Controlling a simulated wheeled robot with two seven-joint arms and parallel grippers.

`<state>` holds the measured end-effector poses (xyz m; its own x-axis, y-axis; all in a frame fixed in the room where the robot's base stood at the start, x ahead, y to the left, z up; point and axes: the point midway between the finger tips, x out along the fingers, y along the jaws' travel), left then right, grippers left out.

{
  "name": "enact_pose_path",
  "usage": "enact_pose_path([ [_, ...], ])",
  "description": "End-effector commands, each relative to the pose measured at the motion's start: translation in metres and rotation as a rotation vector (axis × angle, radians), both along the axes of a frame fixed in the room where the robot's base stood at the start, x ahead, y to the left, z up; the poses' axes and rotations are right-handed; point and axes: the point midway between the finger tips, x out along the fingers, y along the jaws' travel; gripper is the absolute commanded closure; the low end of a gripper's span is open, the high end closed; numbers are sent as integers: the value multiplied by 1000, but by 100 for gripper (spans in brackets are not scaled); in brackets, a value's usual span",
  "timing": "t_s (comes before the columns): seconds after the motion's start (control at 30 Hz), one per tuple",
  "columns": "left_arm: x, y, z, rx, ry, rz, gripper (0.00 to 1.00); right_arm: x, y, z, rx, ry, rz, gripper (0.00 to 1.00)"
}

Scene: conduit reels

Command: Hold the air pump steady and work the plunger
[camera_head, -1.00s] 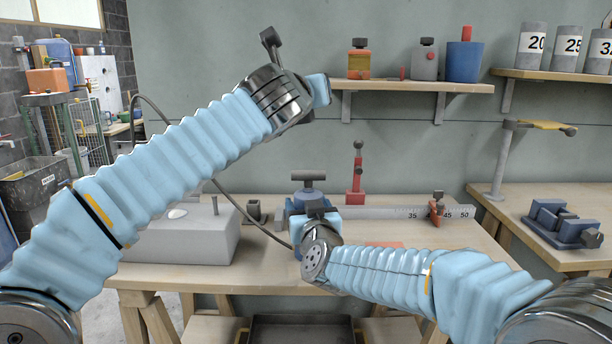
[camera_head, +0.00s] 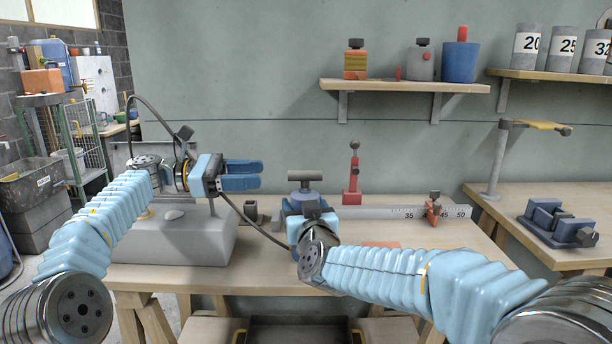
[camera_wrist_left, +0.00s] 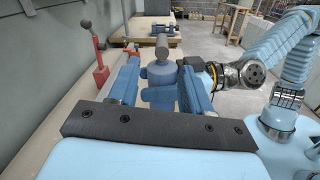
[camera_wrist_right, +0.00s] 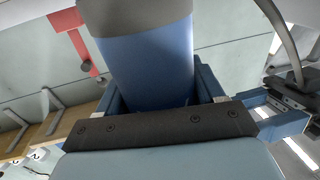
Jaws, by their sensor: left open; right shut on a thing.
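The air pump (camera_head: 294,205) has a blue body and a dark T-shaped plunger handle (camera_head: 305,177) on top, and it stands upright on the bench. My right gripper (camera_wrist_right: 155,88) is shut on the pump's blue body, which shows between its fingers in the right wrist view (camera_wrist_right: 145,65). In the head view my right wrist hides the lower pump. My left gripper (camera_head: 252,176) is open and empty, left of the handle at about its height and pointing toward it. In the left wrist view the pump (camera_wrist_left: 160,85) shows ahead, between the open fingers.
A dark hose (camera_head: 258,228) runs near the pump and my left arm. A grey block (camera_head: 185,240) lies below my left gripper. A red lever stand (camera_head: 353,180) and a ruler with numbers (camera_head: 400,212) are behind and right of the pump. A shelf (camera_head: 400,87) hangs above.

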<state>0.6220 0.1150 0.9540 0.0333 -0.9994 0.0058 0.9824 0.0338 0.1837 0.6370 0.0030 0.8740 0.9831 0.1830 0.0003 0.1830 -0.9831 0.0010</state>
Motion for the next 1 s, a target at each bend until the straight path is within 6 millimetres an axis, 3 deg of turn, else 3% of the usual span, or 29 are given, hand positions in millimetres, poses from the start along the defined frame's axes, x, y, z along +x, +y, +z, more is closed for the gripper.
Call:
enact_pose_path([
  [0.17,-3,-18,-3,7,6,-18,52,0,0,-1,-1,3,0,76],
  [0.6,-1,-104,-3,7,4,-17,52,0,0,-1,-1,3,1,76],
  [1.0,0,-117,-3,6,4,-14,52,0,0,-1,-1,3,1,76],
])
